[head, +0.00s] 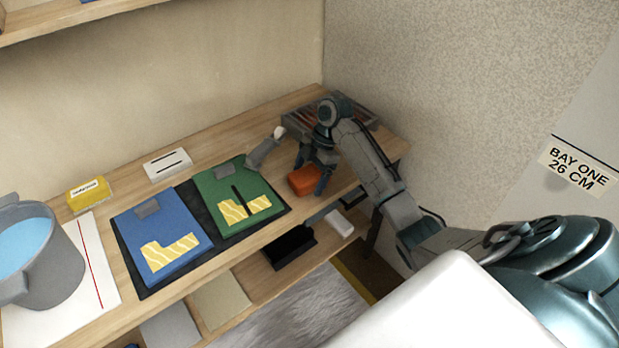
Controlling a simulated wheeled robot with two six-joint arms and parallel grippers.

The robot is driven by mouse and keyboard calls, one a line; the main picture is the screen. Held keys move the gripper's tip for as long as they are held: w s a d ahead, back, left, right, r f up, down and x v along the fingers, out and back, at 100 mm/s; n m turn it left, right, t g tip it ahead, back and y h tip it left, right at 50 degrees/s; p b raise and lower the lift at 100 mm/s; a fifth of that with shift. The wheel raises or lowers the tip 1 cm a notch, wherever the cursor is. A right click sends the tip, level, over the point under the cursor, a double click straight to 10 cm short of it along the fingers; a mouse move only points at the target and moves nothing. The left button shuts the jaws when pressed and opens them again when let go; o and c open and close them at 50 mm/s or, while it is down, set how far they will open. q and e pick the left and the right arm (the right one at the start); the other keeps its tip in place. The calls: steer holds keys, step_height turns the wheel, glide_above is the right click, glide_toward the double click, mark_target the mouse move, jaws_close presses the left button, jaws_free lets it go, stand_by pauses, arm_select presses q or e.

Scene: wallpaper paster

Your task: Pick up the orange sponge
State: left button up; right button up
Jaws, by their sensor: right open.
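The orange sponge (303,181) is a small block on the wooden bench top, near the bench's front edge at the right. My right gripper (312,180) comes down over it from above, its fingers pointing down. The fingers are open, with one by the sponge's right side and the other behind it. I cannot tell whether they touch the sponge. My left gripper is not in the picture.
A grey tray (362,110) stands behind my right gripper. A grey tool (262,152) lies to its left. Blue (160,235) and green (232,195) boards lie on a dark mat. A bucket (38,255) stands far left. A black brush (290,247) lies on the lower shelf.

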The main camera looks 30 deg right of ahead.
mark_target(306, 174)
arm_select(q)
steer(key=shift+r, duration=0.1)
arm_select(e)
steer(key=shift+f, duration=0.15)
steer(key=c, duration=1.1)
steer(key=shift+o, duration=0.2)
